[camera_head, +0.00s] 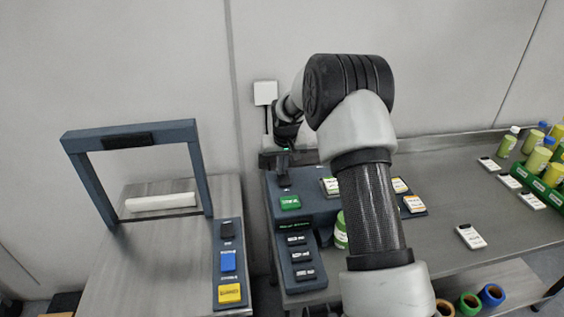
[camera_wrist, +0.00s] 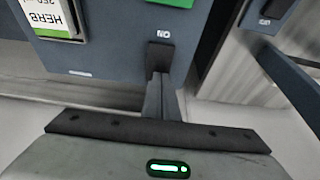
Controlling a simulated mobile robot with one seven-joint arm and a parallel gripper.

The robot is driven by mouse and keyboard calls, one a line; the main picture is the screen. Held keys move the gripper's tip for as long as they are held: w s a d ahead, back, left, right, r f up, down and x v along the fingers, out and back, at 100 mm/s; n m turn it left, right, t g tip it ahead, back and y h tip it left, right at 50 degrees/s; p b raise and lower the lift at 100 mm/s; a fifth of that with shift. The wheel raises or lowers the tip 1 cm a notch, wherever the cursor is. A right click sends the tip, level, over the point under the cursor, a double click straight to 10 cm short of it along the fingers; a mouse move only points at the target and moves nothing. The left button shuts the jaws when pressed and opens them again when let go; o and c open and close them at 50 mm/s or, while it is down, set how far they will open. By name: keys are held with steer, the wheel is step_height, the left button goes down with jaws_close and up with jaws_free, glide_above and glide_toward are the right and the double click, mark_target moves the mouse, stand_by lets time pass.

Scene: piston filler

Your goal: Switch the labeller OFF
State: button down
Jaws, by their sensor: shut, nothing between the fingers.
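The labeller, a dark blue-grey machine (camera_head: 318,208), stands at the left end of the steel bench, left of my forearm. Its top has a green button (camera_head: 290,202), also at the top edge of the wrist view (camera_wrist: 172,2). A black switch (camera_wrist: 159,52) on its top has a white marking beside it that looks like ON, upside down in the wrist view. My gripper (camera_wrist: 158,78) is shut and empty, its fingertips at the near side of this switch. I cannot tell whether they touch it. In the head view my gripper (camera_head: 284,182) is over the labeller's back left corner.
A front panel (camera_head: 300,262) carries several dark buttons. Left stands a blue-grey frame (camera_head: 130,137) with black, blue and yellow buttons (camera_head: 229,262). A HERB label (camera_wrist: 50,14) lies on the labeller. White cards and a green crate (camera_head: 530,178) of bottles are at right.

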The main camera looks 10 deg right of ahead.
steer(key=shift+w+f+b, duration=0.1)
steer(key=shift+f+b, duration=0.45)
steer(key=shift+b, duration=0.15)
steer(key=shift+r+p, duration=0.3)
steer(key=shift+f, duration=0.1)
steer(key=shift+s, duration=0.9)
steer(key=shift+r, duration=0.2)
